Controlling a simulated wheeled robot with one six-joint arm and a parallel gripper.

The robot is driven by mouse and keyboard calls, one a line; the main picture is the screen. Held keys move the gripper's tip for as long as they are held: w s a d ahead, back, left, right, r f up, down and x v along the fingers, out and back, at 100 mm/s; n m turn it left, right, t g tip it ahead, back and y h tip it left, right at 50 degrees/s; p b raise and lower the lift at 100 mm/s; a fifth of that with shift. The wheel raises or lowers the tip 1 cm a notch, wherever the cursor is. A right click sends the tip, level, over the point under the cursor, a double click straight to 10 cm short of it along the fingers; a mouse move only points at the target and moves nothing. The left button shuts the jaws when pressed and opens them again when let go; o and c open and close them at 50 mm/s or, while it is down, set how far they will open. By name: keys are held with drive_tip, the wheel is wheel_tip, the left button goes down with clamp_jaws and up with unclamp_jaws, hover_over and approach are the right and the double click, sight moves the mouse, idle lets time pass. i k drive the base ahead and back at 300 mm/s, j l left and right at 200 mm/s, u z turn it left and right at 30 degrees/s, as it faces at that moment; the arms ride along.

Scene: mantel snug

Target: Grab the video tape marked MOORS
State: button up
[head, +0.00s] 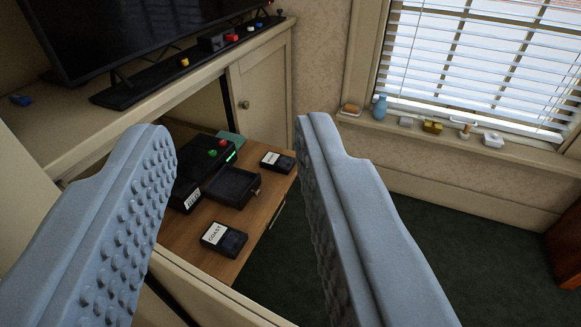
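Two black video tapes lie flat on the wooden pull-out shelf (180,228). The nearer tape (223,239) has a white label that reads COAST. The farther tape (277,162), at the shelf's far right corner, has a white label too small to read, so I cannot tell whether it says MOORS. My gripper (230,128) is open and empty, its two blue-grey studded fingers wide apart at left and right. Both tapes show in the gap between the fingers, farther away and untouched.
A cabinet door (262,95) rises behind the shelf. A television (110,35) stands above. Small items line the windowsill (450,143). Dark carpet (480,240) at right is clear.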

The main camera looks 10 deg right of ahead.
sight(282, 165)
drive_tip(key=l, duration=0.95)
drive_tip(key=k+l+u, duration=0.15)
drive_tip(key=l, duration=0.8)
drive_tip(key=i+l, duration=0.45)
drive_tip(key=i+l+u, duration=0.15)
drive_tip(key=i+l, duration=0.35)
drive_tip(key=i+j, duration=0.1)
drive_tip(key=i, duration=0.6)
